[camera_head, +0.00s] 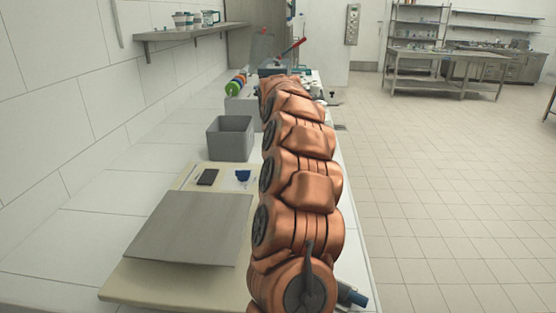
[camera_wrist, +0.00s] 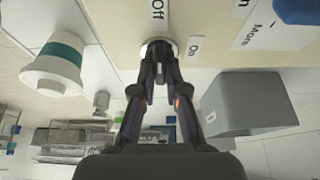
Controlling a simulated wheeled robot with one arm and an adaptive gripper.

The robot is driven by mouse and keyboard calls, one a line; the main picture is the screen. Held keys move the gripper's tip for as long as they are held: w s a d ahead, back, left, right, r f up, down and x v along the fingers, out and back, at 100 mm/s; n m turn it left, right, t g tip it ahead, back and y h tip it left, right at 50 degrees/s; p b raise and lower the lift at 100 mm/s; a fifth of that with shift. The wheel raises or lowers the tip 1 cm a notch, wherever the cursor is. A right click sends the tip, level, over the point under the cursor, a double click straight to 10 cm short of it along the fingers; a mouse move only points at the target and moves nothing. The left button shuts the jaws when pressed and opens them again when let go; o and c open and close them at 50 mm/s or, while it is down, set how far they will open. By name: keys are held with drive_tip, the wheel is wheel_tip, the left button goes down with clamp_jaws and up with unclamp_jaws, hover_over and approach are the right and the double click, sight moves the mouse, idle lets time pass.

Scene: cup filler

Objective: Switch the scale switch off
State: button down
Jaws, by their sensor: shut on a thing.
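The scale switch (camera_wrist: 158,43) is a small pale round knob on a beige panel (camera_wrist: 118,28) in the wrist view. An "Off" label (camera_wrist: 157,9) is above it and an "On" label (camera_wrist: 195,47) is to its right. My gripper (camera_wrist: 160,58) has its dark fingertips together on the knob, partly covering it. Which label the switch points at cannot be told. In the head view my copper arm hides the switch and my gripper. The scale there has a grey plate (camera_head: 193,230) on a beige base (camera_head: 125,284).
A grey open bin (camera_head: 229,138) stands behind the scale and also shows in the wrist view (camera_wrist: 248,102). A dark display (camera_head: 208,177) and a blue part (camera_head: 243,175) sit on the beige base. A white, green-banded vessel (camera_wrist: 55,65) is at left in the wrist view. Floor at right is clear.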

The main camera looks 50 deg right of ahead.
drive_tip(key=c, duration=1.2)
unclamp_jaws()
drive_tip(key=shift+r, duration=0.1)
drive_tip(key=v, duration=1.2)
